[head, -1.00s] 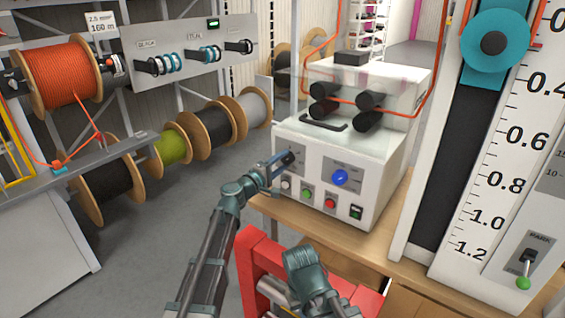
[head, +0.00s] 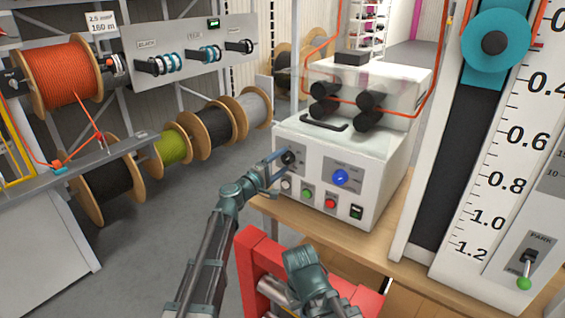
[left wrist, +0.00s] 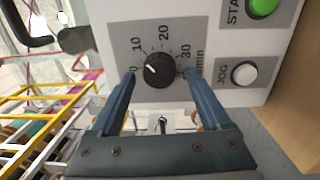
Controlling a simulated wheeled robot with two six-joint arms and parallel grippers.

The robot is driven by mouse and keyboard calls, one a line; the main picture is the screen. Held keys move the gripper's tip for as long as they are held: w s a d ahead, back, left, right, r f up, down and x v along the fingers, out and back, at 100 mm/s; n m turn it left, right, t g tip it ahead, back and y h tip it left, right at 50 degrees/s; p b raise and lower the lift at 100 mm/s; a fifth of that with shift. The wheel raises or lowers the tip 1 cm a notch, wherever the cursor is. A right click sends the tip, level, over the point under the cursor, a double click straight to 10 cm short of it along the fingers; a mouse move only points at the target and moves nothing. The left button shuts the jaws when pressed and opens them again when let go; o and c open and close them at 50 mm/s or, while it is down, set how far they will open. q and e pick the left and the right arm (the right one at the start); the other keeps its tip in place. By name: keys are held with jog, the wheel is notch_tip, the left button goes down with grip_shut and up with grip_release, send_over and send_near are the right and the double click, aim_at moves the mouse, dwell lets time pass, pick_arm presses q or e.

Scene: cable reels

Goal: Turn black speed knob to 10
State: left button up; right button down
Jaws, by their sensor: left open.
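The black speed knob (head: 288,158) is at the upper left of the white machine's front panel. In the left wrist view the knob (left wrist: 158,71) sits on a grey dial plate marked 0, 10, 20 and 30. Its white pointer mark faces the left side of the dial, around 0 to 10; the exact reading is unclear. My left gripper (left wrist: 160,76) is open, with one blue finger on each side of the knob and gaps to it. The left gripper (head: 279,162) is right by the knob in the head view.
The panel also has a blue knob (head: 340,178), a green button (head: 307,193), a red button (head: 330,203) and a white jog button (left wrist: 244,73). The machine (head: 390,165) stands on a wooden bench (head: 300,218). Cable reels (head: 208,132) stand at left.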

pick_arm(q)
jog(key=v, duration=1.3)
jog(key=shift+s+f, duration=0.1)
jog(key=s+d+f+m+g+y, duration=0.3)
jog(key=s+f+m+g, duration=0.55)
jog(key=s+f, duration=0.5)
jog(key=s+a+f+m+g+y, duration=0.2)
jog(key=s+a+f+g+y, duration=0.3)
jog(key=s+a+f+y, duration=0.6)
jog(key=s+d+r+m+g+h+p, duration=0.1)
jog(key=s+d+r+m+p, duration=0.3)
jog(key=d+r+p, duration=0.5)
notch_tip(320, 180, up, 3)
jog(key=shift+d+r+p, duration=0.1)
jog(key=shift+d+p, duration=0.3)
jog(key=shift+d, duration=0.45)
